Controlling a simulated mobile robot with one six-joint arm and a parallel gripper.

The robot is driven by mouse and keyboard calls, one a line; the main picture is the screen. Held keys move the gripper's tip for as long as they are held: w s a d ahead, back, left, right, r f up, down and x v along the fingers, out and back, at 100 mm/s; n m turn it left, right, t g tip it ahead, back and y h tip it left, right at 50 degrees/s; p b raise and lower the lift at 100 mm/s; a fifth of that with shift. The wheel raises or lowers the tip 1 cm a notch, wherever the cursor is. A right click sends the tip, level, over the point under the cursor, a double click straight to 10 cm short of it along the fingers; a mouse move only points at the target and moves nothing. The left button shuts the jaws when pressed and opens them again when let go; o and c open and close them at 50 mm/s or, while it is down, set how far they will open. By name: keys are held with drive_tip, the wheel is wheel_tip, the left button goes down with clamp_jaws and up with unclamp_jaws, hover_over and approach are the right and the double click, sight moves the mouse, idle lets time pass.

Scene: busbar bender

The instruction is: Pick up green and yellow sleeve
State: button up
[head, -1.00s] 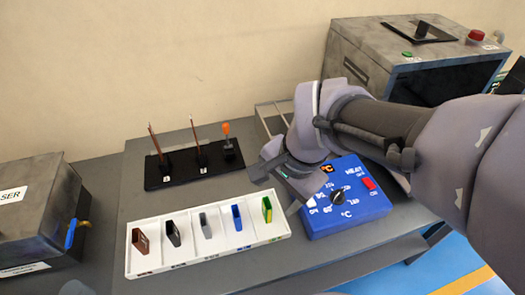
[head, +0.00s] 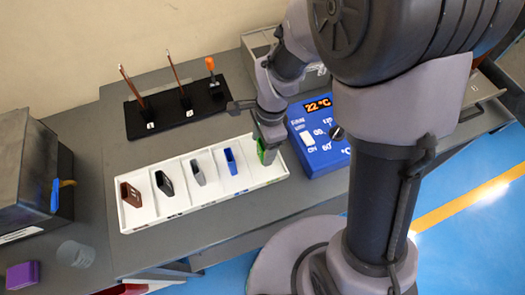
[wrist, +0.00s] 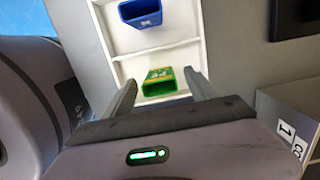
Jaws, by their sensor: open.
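The green and yellow sleeve (head: 266,150) stands in the rightmost compartment of the white tray (head: 140,217). In the head view my gripper (head: 268,138) is right above it and partly covers it. In the wrist view the sleeve (wrist: 159,82) lies between and just ahead of my two open fingers (wrist: 160,92), its open end facing the camera. The fingers hold nothing. I cannot tell how far they reach down beside the sleeve.
The blue sleeve (head: 231,161) stands one compartment to the left, with grey, black and brown sleeves beyond. The blue heater box (head: 318,150) is close on the right. Behind the tray is a black stand (head: 150,122) with rods and an orange-topped lever.

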sight(260, 157)
drive_tip(key=f, duration=0.2)
drive_tip(key=f+b, duration=0.1)
drive_tip(key=shift+s+a+f, duration=0.1)
drive_tip(key=shift+a+f, duration=0.1)
drive_tip(key=shift+a, duration=0.05)
drive_tip(key=shift+r, duration=0.15)
drive_tip(key=c, duration=1.4)
drive_tip(key=shift+r, duration=0.1)
